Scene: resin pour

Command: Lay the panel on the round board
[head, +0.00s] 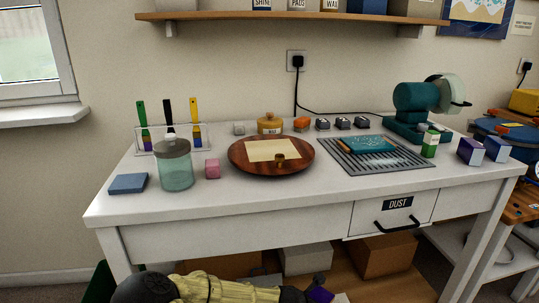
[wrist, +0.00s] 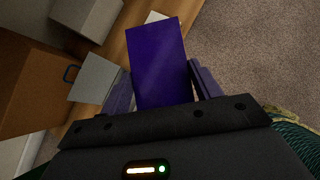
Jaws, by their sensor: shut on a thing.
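The round board (head: 240,158) is dark reddish wood and lies flat on the white desk, left of its middle. My gripper (head: 318,293) is low in front of the desk, below the desk top. In the wrist view my gripper (wrist: 162,88) is shut on a purple block (wrist: 158,60), with a finger on each side of it. The block's far side is hidden.
A teal piece (head: 367,144) lies on a grille (head: 400,160) to the right, near purple boxes (head: 470,151). Cartons (head: 382,257) sit under the desk.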

